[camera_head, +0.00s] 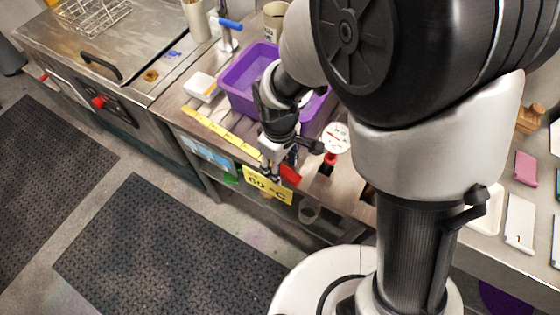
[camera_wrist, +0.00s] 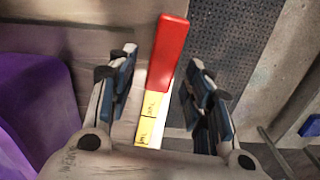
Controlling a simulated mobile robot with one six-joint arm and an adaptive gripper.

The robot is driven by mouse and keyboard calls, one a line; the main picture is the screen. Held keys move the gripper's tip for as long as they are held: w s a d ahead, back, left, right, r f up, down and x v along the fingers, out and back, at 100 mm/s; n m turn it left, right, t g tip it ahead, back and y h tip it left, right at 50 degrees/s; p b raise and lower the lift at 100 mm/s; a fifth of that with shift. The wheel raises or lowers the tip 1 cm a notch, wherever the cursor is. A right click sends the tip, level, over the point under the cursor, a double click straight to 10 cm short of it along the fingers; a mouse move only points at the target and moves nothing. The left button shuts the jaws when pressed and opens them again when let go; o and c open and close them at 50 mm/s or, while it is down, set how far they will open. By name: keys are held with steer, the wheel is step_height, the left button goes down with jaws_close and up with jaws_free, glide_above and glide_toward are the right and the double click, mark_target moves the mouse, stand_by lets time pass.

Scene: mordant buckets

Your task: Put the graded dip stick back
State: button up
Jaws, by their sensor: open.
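The graded dip stick (camera_head: 222,131) is a flat yellow strip with dark marks and a red end. It appears to lie along the front edge of the metal counter, beside the purple tub. Its red end (camera_wrist: 168,48) and part of its marked yellow length (camera_wrist: 152,108) show in the wrist view. My gripper (camera_head: 271,176) is over the stick near the red end and hides part of it. In the wrist view my gripper (camera_wrist: 162,82) is open, with one finger on each side of the stick; contact cannot be told.
A purple tub (camera_head: 236,90) stands behind the stick. A white box (camera_head: 201,87) is to its left, and a round dial gauge (camera_head: 336,137) to the right. A yellow 60 °C sign (camera_head: 254,184) is at the counter front. Dark mats (camera_head: 170,255) cover the floor.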

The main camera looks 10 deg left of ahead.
step_height(320, 180, up, 12)
stand_by(0.5)
